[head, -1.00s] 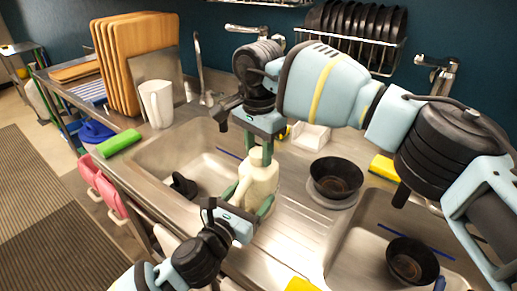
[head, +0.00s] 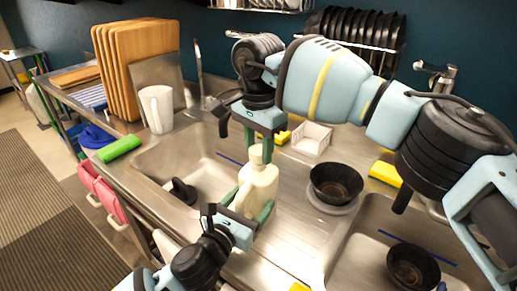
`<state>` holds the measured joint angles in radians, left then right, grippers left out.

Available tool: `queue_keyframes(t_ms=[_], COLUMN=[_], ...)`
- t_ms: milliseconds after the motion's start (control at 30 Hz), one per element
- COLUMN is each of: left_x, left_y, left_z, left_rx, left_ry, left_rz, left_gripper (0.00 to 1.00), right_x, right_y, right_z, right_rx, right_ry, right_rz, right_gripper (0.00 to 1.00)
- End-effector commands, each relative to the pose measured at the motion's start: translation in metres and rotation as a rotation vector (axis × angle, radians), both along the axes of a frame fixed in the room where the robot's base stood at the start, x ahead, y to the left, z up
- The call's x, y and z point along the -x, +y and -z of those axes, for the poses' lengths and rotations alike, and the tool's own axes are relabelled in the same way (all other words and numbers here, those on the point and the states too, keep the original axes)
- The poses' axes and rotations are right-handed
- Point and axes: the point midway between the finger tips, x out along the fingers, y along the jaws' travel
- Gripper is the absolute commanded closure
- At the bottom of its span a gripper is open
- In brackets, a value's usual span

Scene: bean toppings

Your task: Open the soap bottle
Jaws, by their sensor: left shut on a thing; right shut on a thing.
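The soap bottle (head: 262,188) is a cream-coloured bottle with a handle, near the picture's middle, upright or nearly so, in front of the ridged drainboard. My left gripper (head: 245,207) is shut on the lower part of its body, with green fingers on either side. My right gripper (head: 258,147) comes from above and is shut on the bottle's cap (head: 255,154). The cap is still at the bottle's neck. Whether it has turned or loosened cannot be told. Part of the neck and cap is hidden by the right fingers.
A sink (head: 170,160) lies left and another (head: 372,250) right, with a black bowl (head: 412,266) in it. A white pitcher (head: 156,110), green block (head: 119,149), white holder (head: 312,139) and yellow sponge (head: 384,174) are nearby.

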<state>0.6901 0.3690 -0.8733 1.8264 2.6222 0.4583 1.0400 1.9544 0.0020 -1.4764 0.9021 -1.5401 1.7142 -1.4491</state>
Motion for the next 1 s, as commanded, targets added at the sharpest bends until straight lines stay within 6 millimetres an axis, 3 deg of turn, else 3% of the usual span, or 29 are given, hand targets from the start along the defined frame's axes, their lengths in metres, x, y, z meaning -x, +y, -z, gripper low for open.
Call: queue_keyframes(t_ms=[300,667,900,933,1000], left_x=[0.0,0.0,0.0,0.0,0.0], left_y=[0.0,0.0,0.0,0.0,0.0], left_z=[0.0,0.0,0.0,0.0,0.0], left_rx=[0.0,0.0,0.0,0.0,0.0], left_ry=[0.0,0.0,0.0,0.0,0.0], left_rz=[0.0,0.0,0.0,0.0,0.0], left_gripper=[0.89,0.89,0.89,0.23,0.14], right_x=[0.0,0.0,0.0,0.0,0.0], right_y=[0.0,0.0,0.0,0.0,0.0], right_z=[-0.002,-0.038,-0.04,-0.04,-0.04], right_rx=[0.0,-0.001,0.0,0.0,-0.001], right_ry=[0.0,-0.001,0.001,0.001,0.001], right_rz=[0.0,0.001,0.0,0.0,0.0], right_gripper=[0.91,0.91,0.91,0.91,0.91])
